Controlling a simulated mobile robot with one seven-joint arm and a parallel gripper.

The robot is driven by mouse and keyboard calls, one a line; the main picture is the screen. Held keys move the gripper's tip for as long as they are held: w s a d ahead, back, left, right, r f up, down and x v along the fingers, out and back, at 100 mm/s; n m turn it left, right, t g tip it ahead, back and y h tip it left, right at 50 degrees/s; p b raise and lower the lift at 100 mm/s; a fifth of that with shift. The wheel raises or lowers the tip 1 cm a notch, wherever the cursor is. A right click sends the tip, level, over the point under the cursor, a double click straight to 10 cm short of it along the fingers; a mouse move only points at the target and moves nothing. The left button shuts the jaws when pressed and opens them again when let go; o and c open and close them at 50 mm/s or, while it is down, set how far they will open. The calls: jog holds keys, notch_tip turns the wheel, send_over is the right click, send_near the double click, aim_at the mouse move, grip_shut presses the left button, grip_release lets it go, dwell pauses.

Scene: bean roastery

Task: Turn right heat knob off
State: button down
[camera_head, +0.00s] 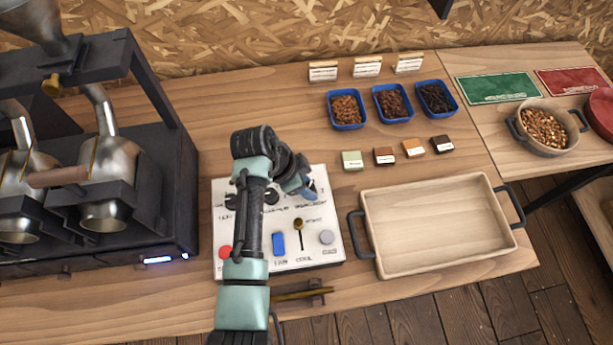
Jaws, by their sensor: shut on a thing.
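The white control panel (324,258) lies on the wooden bench in front of me. My arm reaches over it from below and bends down at its upper right. My gripper (302,190) is shut there, at the place of the right heat knob, with its jaws around it. The knob itself is mostly hidden by the gripper, so I cannot read its setting. A dark round knob (271,197) shows just left of the gripper. Another dark knob (231,202) is partly hidden left of my arm.
Lower on the panel are a red button (225,252), a blue switch (278,243), a brass-topped lever (299,226) and a grey button (326,237). The roaster (150,190) stands left. A wooden tray (440,232) lies right. Blue bean trays (392,103) stand behind.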

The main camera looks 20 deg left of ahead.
jog(key=n+y+p, duration=0.1)
jog(key=n+p, duration=0.1)
jog(key=n, duration=0.1)
jog(key=n+t+y+p, duration=0.1)
jog(key=n+p, duration=0.1)
jog(key=n, duration=0.1)
jog(key=shift+s+d+r, duration=0.1)
jog(key=shift+d+r, duration=0.1)
jog(key=n+y+p, duration=0.1)
jog(key=n, duration=0.2)
jog(key=n+y+p, duration=0.1)
jog(key=n, duration=0.2)
jog(key=shift+d+n+y, duration=0.15)
jog(key=shift+n+y, duration=0.15)
jog(key=n, duration=0.2)
jog(key=n+y, duration=0.1)
jog(key=n, duration=0.1)
jog(key=n+g+y+b, duration=0.1)
jog(key=n, duration=0.1)
jog(key=shift+w+d+f, duration=0.15)
jog(key=shift+w+f, duration=0.05)
jog(key=shift+w, duration=0.05)
jog(key=n+g+b, duration=0.1)
jog(key=n, duration=0.2)
jog(key=n+g+y+b, duration=0.1)
jog(key=n, duration=0.2)
jog(key=shift+b, duration=0.3)
jog(key=shift+c, duration=2.2)
grip_release()
jog(key=shift+r, duration=0.1)
